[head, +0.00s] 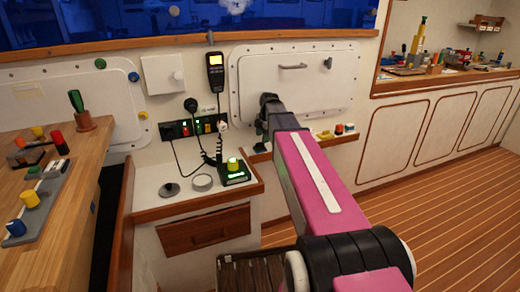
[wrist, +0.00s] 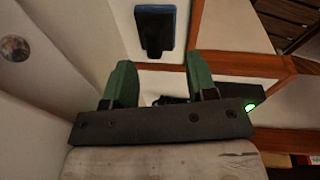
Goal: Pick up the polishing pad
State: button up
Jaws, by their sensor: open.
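My gripper (wrist: 160,72) shows in the wrist view with two green fingers set wide apart and nothing between them. Ahead of the fingertips, apart from them, is a blue rectangular piece with a dark block on it (wrist: 155,30); it may be the polishing pad, but I cannot tell for certain. In the head view my arm reaches to the white wall panel, and the fingers are mostly hidden at its far end. A dark round disc (head: 170,190) lies flat on the small white counter (head: 185,205), left of a pale ring (head: 202,182).
A narrow shelf (head: 340,139) with small coloured items runs right of my arm. A wooden bench (head: 90,185) with tools is at left. The plank floor (head: 450,190) at right is clear.

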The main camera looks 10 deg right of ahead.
aim_at(261, 144)
jog(key=shift+w+a+f, duration=0.1)
jog(key=shift+a+f, duration=0.05)
jog(key=shift+f, duration=0.75)
jog(key=shift+w+a+f, duration=0.1)
jog(key=shift+a+f, duration=0.05)
jog(key=shift+f, duration=0.7)
jog(key=shift+w+a+f, duration=0.1)
jog(key=shift+a+f, duration=0.05)
jog(key=shift+f, duration=0.75)
jog(key=shift+s, duration=0.1)
jog(key=c, duration=0.7)
